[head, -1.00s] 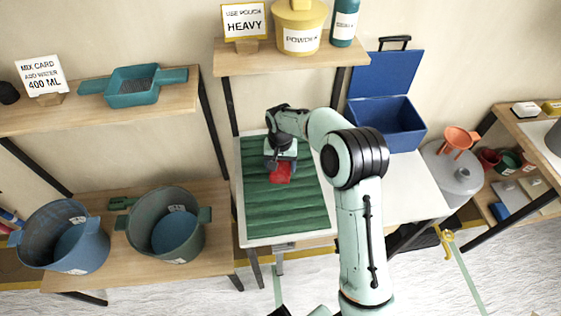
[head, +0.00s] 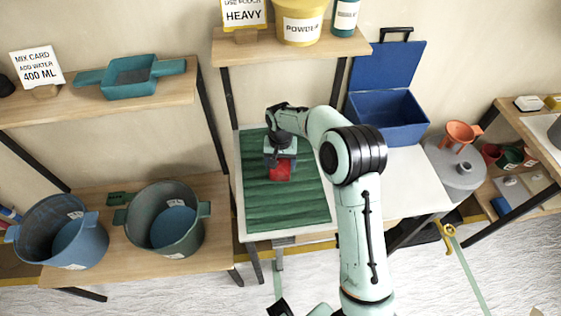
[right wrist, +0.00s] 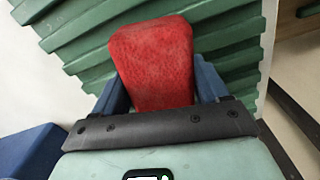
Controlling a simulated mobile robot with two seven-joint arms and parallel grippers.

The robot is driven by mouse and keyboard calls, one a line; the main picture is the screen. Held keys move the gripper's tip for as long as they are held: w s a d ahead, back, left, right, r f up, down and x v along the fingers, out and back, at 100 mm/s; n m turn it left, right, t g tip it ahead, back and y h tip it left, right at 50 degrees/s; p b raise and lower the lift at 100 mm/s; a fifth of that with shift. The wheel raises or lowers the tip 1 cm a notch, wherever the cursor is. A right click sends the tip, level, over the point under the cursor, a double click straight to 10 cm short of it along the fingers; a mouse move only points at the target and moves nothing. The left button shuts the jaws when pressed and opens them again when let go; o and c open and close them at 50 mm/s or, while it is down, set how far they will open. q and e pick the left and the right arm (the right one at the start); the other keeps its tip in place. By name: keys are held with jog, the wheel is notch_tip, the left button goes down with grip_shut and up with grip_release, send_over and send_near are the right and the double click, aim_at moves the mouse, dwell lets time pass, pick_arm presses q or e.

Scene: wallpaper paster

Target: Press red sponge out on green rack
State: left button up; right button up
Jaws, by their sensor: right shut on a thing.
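The red sponge (head: 280,171) is at the upper middle of the green rack (head: 285,208), a ribbed board on the white table. My right gripper (head: 280,160) points down over the rack and is shut on the sponge. In the right wrist view the sponge (right wrist: 155,60) sits between the two blue fingers, with the rack's ribs (right wrist: 228,35) behind it. Whether the sponge touches the ribs is hard to tell. My left gripper is not clearly in view.
Two buckets, blue (head: 62,232) and green (head: 165,218), stand on the low bench at left. A shelf (head: 290,48) with a yellow powder tub overhangs the rack's back.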

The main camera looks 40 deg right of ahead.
pick_arm(q)
jog(key=shift+s+f, duration=0.15)
jog(key=shift+f, duration=0.15)
pick_arm(e)
jog(key=shift+f, duration=0.55)
jog(key=shift+s+f, duration=0.15)
jog(key=shift+f, duration=0.1)
dwell(0.6)
jog(key=shift+r+p, duration=1.8)
jog(key=shift+r, duration=1.95)
pick_arm(q)
jog(key=r, duration=0.1)
jog(key=w+r, duration=0.1)
jog(key=r, duration=0.1)
jog(key=w+r, duration=0.1)
jog(key=shift+w+r, duration=0.25)
jog(key=shift+r, duration=0.15)
pick_arm(e)
jog(key=shift+w, duration=0.2)
jog(key=shift+s+f, duration=0.1)
